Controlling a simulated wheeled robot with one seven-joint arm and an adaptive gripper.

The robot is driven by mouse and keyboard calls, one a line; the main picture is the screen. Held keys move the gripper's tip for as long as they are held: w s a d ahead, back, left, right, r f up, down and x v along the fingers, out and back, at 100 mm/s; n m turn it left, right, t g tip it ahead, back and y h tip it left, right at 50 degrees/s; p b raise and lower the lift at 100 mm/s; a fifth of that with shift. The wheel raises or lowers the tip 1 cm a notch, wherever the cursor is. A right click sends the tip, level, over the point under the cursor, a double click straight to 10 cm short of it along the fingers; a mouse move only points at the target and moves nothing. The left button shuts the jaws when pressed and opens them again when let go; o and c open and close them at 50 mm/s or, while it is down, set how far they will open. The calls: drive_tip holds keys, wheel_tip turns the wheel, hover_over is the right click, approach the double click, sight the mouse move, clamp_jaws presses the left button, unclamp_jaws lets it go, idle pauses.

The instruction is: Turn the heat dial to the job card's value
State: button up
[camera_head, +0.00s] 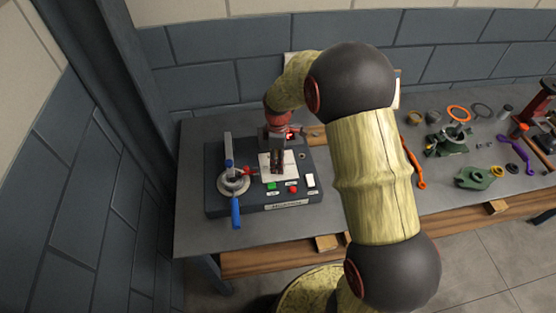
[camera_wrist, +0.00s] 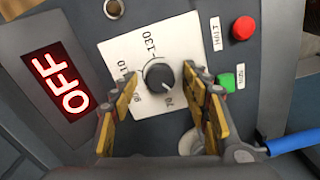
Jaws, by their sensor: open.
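The heat dial (camera_wrist: 160,77) is a dark round knob on a white scale plate (camera_wrist: 117,50), with 70, 110 and 130 readable around it. I cannot tell which number it points to. My gripper (camera_wrist: 164,86) is open, its yellow-padded fingers on either side of the dial with gaps between. I cannot tell whether the fingertips reach down to knob level. In the head view, my gripper (camera_head: 277,158) is over the white plate on the dark machine (camera_head: 222,205). A pale sheet (camera_head: 397,90) behind my arm may be the job card; its text is hidden.
A red display (camera_wrist: 62,82) reads OFF. A red button (camera_wrist: 243,28) and a green button (camera_wrist: 227,81) sit close to the fingers. A blue-handled lever (camera_head: 236,212) stands at the machine's left. Metal parts and tools lie on the bench (camera_head: 432,207) to the right.

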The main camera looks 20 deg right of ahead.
drive_tip(key=shift+c, duration=1.1)
drive_tip(key=c, duration=0.9)
drive_tip(key=shift+c, duration=0.2)
